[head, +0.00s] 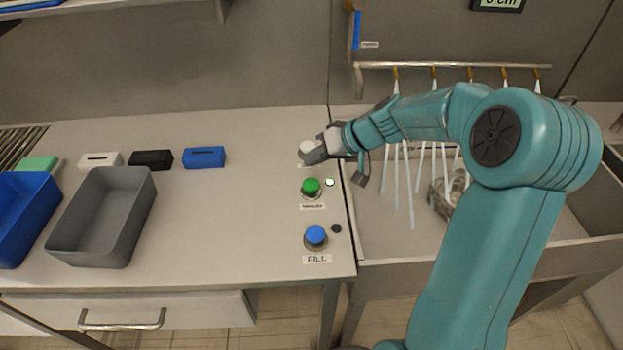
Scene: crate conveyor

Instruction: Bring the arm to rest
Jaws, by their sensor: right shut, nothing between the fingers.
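My right arm is teal and comes in from the lower right of the head view, bending left over the table edge. My right gripper (311,155) is shut and empty. It is at the white button (307,147), at the top of a column of buttons, and partly covers it. I cannot tell whether it touches the button. Below it are a green button (311,186) with a lit white lamp (330,182) beside it, and a blue button (316,235) labelled FILL with a dark lamp (336,228). My left gripper is not in view.
A grey bin (92,257) and a blue bin (22,259) stand at left on the table. Green, white, black (151,160) and blue (204,157) blocks lie behind them. Right of the table, pale strips hang from a rail (455,65) over a trough. The table's middle is clear.

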